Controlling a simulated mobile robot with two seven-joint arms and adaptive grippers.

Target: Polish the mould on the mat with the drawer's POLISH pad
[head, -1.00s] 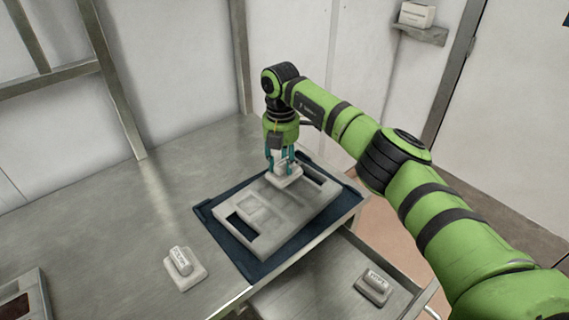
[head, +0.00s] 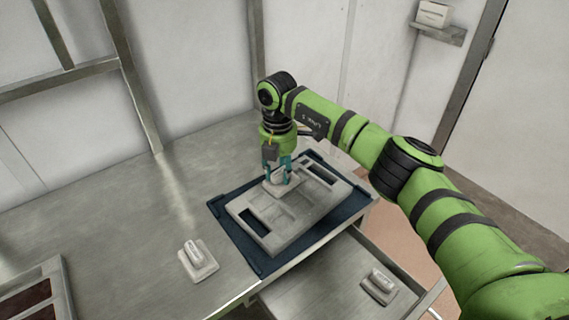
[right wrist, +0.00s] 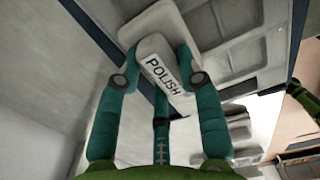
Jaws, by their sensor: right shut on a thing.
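The grey mould (head: 303,207) lies flat on the dark blue mat (head: 234,232) on the steel bench. My right gripper (head: 278,178) is shut on the POLISH pad (head: 270,189), over the mould's back-left edge. In the right wrist view, the fingers grip both sides of the pad's handle, whose label reads POLISH (right wrist: 163,74). The pad's base appears to rest on the mould's top face (right wrist: 235,40), though contact is hard to confirm. My left gripper is not in view.
Another pad (head: 198,262) sits on the bench at left of the mat, its label unreadable. A further pad (head: 379,286) lies in the open drawer (head: 325,285) below the bench front. A framed tray (head: 58,285) is at lower left. The bench left of the mat is mostly clear.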

